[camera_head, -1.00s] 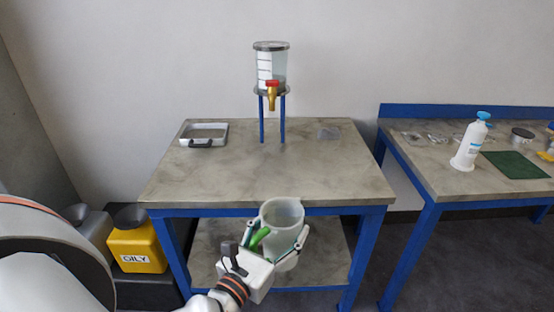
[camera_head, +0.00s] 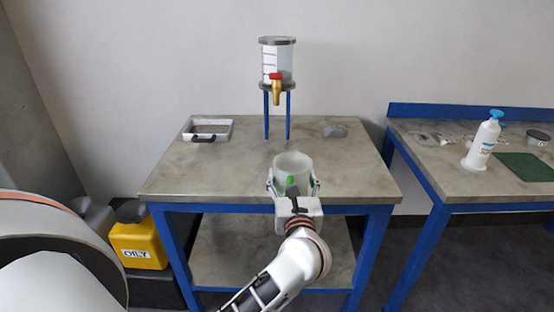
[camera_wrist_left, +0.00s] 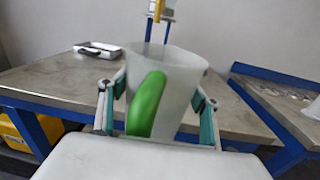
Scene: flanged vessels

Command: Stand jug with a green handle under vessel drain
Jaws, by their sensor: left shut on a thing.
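The jug (camera_head: 293,168) is a pale translucent beaker with a green handle (camera_head: 291,183). My left gripper (camera_head: 293,187) is shut on it, with a finger on each side. It is held upright at the front edge of the table; I cannot tell whether it touches the top. In the left wrist view the jug (camera_wrist_left: 178,72) stands between the fingers with its green handle (camera_wrist_left: 147,103) towards me. The vessel (camera_head: 277,62) stands on blue legs at the table's back. Its drain (camera_head: 276,92) is a brass tap with a red handle. My right gripper is not in view.
The table (camera_head: 222,172) is clear between jug and vessel stand. A white tray (camera_head: 228,128) lies at the back left, a small grey object (camera_head: 335,131) right of the stand. A second bench with a bottle (camera_head: 482,142) is at right. A yellow bin (camera_head: 139,242) stands on the left.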

